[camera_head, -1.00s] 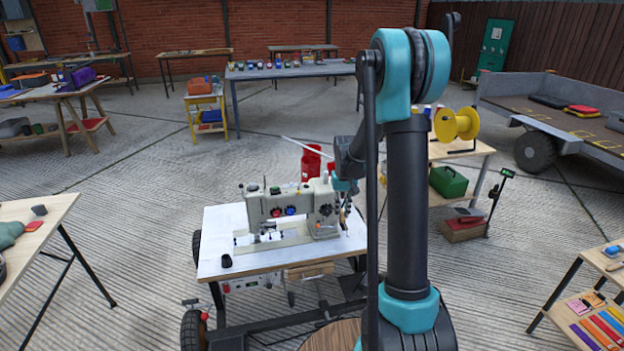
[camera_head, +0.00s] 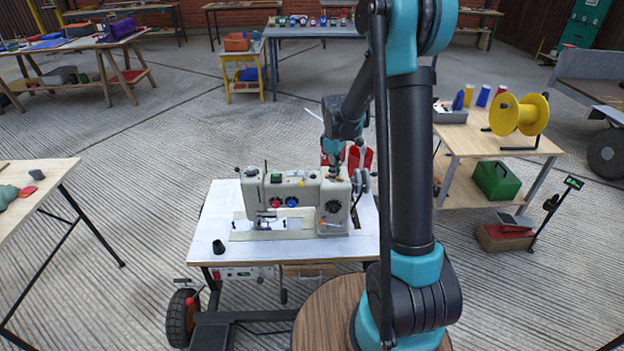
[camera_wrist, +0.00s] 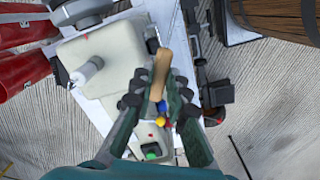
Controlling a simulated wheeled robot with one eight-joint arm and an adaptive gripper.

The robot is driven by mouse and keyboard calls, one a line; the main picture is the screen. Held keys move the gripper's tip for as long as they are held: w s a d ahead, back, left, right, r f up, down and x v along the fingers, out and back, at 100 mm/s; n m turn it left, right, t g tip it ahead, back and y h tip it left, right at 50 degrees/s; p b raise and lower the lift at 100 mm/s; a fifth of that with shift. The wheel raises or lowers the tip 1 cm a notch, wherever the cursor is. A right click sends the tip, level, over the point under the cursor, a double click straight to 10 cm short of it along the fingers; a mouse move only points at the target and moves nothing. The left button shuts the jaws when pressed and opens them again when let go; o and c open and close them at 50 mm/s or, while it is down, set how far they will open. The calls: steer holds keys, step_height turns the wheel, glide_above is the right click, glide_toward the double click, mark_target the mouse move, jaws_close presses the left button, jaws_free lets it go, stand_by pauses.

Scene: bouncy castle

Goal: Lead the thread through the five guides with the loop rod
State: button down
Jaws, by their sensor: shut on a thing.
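The pale sewing machine (camera_head: 290,198) stands on a white-topped table (camera_head: 205,225). My gripper (camera_wrist: 160,88) is in the wrist view, above one end of the machine. Its dark fingers are shut on the wooden handle (camera_wrist: 162,68), probably the loop rod's handle. The rod's loop cannot be made out. A white thread spool (camera_wrist: 84,73) stands on the machine, to the left of the fingers. Small blue and yellow parts show between and below the fingers. The thread's path and the five guides are too small to tell.
Red cylinders (camera_wrist: 22,70) stand close behind the machine. A small black cup (camera_head: 218,246) sits at the table's front left. A side table (camera_head: 470,140) with a yellow reel (camera_head: 520,114) is at right. Bare floor lies left of the machine's table.

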steer(key=s+a+n+t, duration=0.1)
steer(key=s+a+n, duration=0.2)
steer(key=a+n, duration=0.9)
steer(key=w+d+n, duration=0.4)
steer(key=w+d, duration=0.1)
steer(key=d, duration=0.2)
steer(key=shift+d, duration=0.3)
steer(key=shift+s+a, duration=0.1)
stand_by(0.4)
steer(key=s+a, duration=0.3)
steer(key=shift+s+f, duration=0.25)
steer(key=shift+s, duration=0.1)
stand_by(0.6)
